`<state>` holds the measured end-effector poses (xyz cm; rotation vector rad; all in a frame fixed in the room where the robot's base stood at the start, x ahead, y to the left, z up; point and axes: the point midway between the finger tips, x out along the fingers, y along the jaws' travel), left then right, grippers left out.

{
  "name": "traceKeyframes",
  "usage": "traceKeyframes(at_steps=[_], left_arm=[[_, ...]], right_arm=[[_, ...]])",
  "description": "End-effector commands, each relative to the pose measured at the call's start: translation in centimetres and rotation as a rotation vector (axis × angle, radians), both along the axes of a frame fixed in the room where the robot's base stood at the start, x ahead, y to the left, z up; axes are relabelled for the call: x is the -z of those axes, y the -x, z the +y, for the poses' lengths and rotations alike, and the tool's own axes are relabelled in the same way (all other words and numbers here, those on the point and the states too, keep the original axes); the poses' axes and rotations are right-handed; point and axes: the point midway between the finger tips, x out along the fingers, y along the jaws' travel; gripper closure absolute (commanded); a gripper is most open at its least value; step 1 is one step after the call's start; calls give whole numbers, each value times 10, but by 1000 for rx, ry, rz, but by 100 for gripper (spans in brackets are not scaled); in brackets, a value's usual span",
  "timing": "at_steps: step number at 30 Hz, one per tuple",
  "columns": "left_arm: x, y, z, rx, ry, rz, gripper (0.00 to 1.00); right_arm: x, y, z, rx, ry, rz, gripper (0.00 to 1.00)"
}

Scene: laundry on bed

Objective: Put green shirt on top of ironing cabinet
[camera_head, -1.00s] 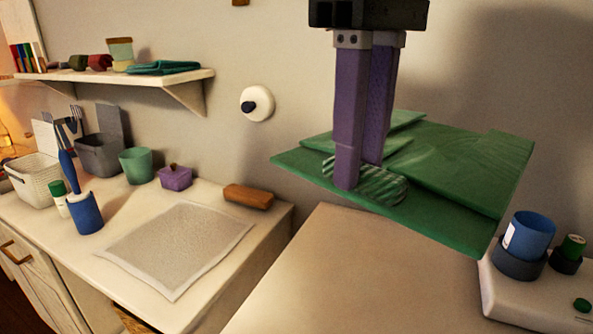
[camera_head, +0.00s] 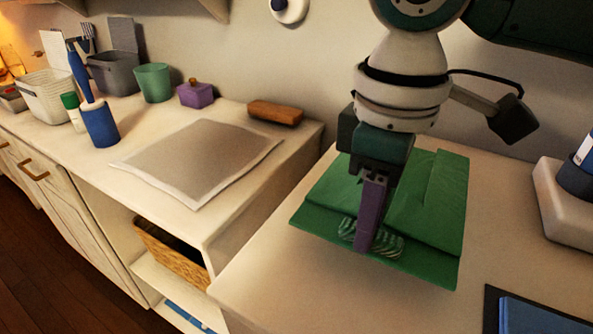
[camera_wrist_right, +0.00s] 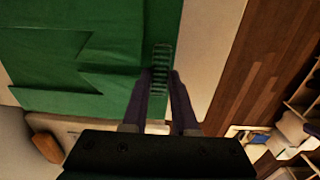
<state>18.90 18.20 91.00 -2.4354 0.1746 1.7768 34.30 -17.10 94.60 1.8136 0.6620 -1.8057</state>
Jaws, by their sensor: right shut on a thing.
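The green shirt (camera_head: 425,205) is folded flat, with a pale striped patch near its front edge. It lies on or just above the bare right-hand cabinet top (camera_head: 275,268); I cannot tell if it touches. My right gripper (camera_head: 365,245) points down and is shut on the shirt's front edge by the patch. In the right wrist view the shirt (camera_wrist_right: 70,45) spreads to the upper left and the gripper (camera_wrist_right: 160,78) has its fingers at its edge. My left gripper is out of view.
The cabinet top on the left bears a grey mat (camera_head: 200,160), a brown block (camera_head: 275,112), a purple box (camera_head: 195,94), a blue bottle (camera_head: 100,124) and several containers. A white stand (camera_head: 560,205) is at the right, and a dark-edged blue item (camera_head: 535,318) at front right.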

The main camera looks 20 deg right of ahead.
Motion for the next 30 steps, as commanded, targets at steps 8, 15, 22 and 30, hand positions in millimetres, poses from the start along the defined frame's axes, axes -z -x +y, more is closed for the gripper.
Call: traceKeyframes(at_steps=[8,15,22,30], left_arm=[[10,0,0,0,-1,-1,100],[9,0,1,0,-2,-2,100],[9,-1,2,2,-6,-2,100],[9,-1,2,3,-7,-3,100]], right_arm=[[40,0,-1,1,2,1,100],[44,0,0,0,1,-1,100],[46,0,0,0,0,0,67],[45,0,0,0,1,0,43]])
